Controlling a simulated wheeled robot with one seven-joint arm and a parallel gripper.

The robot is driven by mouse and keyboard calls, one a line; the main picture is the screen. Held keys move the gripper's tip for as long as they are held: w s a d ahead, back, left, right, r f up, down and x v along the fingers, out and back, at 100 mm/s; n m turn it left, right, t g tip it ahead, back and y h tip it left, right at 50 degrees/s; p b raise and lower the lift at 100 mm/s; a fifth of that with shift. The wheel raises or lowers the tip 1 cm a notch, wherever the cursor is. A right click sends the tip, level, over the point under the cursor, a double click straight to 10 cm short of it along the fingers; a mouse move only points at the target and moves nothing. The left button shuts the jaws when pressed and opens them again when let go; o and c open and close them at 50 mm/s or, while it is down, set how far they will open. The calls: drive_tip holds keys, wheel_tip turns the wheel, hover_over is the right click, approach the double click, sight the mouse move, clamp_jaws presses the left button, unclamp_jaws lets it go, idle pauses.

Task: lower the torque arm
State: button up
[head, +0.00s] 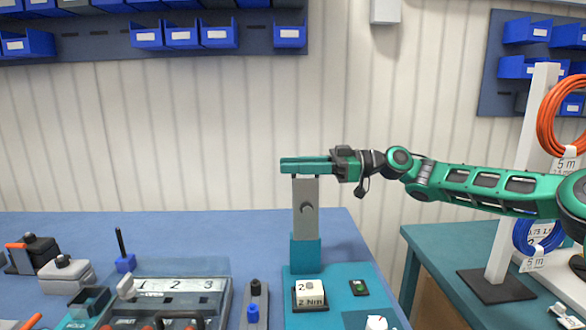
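The torque arm (306,208) is a light grey upright bar with a dark round mark on its face. It stands vertical on a teal post (306,254) at the back of a teal base. My gripper (305,165) reaches in from the right, with its long green fingers level across the top end of the bar. The fingers hide the bar's top. I cannot tell whether they touch or grip it. A display reading 2 Nm (310,296) sits on the base in front of the post.
A numbered 1-2-3 unit (182,288) and small tools stand on the blue bench (190,240) to the left. Right of a gap, another table (456,245) carries a white post (513,180) with orange (545,115) and blue cable coils (527,240). Blue bins (182,37) hang above.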

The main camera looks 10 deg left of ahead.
drive_tip(key=shift+s+a, duration=0.1)
drive_tip(key=shift+a, duration=0.2)
clamp_jaws()
